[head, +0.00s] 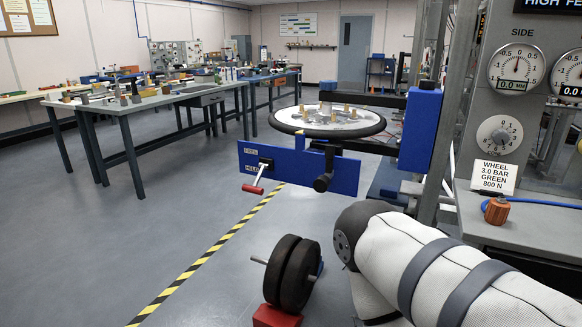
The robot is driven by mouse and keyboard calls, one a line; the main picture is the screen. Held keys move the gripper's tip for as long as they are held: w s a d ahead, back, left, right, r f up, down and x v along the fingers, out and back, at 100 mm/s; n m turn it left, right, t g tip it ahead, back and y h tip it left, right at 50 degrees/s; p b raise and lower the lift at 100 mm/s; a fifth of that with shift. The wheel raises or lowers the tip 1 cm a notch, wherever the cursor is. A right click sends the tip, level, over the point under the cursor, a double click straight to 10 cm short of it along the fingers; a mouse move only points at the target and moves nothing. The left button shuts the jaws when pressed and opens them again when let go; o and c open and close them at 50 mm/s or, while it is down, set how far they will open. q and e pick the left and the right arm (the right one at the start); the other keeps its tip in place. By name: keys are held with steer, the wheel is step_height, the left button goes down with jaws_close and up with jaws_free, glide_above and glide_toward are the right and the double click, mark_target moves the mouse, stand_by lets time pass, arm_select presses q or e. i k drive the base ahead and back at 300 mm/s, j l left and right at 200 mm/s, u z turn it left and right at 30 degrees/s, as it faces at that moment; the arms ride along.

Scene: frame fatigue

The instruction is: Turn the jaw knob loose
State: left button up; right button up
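A blue plate (335,171) stands in the middle of the head view, below a round wheel-like disc (328,118). A black knob (322,183) sits low on the plate's front, below a dark stem; it looks like the jaw knob, but I cannot read a label on it. To its left is a lever with a red handle (254,190), angled down, between labels that seem to read FREE and HELD. My white right arm crosses the lower right, clear of the knob in the picture. Neither gripper shows. Whether the knob is tight or loose cannot be told.
A gauge panel (505,125) with dials stands at right, above a grey bench (530,232) with an orange knob-like part (496,210). Black weight discs (297,275) stand on a red block at the bottom. Workbenches (150,100) line the left; the floor between is clear.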

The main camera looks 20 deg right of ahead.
mark_target(424, 85)
steer(key=l+z, duration=0.3)
steer(key=i+l+z, duration=0.15)
steer(key=l+z, duration=0.15)
steer(key=i+l+z, duration=0.25)
steer(key=l, duration=0.2)
steer(key=l+z, duration=0.3)
steer(key=i+l, duration=0.05)
